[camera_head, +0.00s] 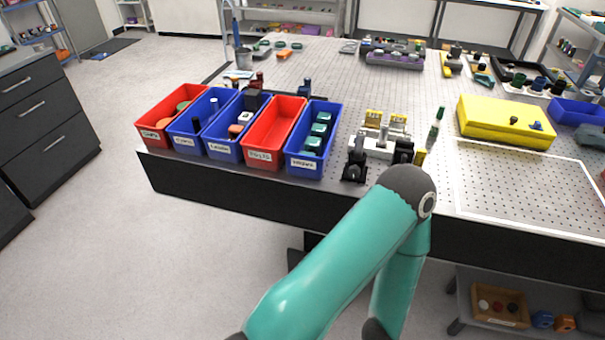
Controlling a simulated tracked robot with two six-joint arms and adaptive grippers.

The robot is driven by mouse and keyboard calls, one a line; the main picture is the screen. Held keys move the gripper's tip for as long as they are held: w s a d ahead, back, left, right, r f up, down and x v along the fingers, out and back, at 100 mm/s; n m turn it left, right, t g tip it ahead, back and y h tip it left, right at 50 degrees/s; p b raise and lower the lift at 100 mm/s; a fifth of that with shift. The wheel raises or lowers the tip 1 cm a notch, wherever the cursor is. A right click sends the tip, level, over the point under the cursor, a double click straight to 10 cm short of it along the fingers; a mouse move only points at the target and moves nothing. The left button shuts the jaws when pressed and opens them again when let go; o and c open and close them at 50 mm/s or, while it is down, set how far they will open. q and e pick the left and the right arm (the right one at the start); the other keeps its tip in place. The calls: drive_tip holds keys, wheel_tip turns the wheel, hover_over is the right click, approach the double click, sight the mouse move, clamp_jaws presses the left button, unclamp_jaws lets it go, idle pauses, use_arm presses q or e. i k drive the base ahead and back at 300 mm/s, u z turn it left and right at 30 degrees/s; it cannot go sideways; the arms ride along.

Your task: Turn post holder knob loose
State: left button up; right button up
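A black upright part on a dark base (355,165), which looks like a post holder, stands near the front edge of the table. A second black part (403,151) stands to its right, partly hidden behind my teal arm's grey joint. Their knobs are too small to make out clearly. A white fixture with yellowish parts (378,138) is just behind them. My teal arm rises from the bottom and bends in front of the table edge, then goes down out of frame. Neither gripper shows.
Red and blue labelled bins (268,155) line the table's front left. A green-capped bottle (436,127) stands right of the fixture. A yellow case (505,122) lies at right behind a perforated, white-bordered area (530,185) that is mostly clear. A shelf below holds a wooden box (497,316).

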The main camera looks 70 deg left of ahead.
sight(354, 171)
drive_tip(key=u, duration=0.85)
drive_tip(key=k, duration=0.4)
drive_tip(key=i, duration=0.45)
drive_tip(key=z, duration=0.15)
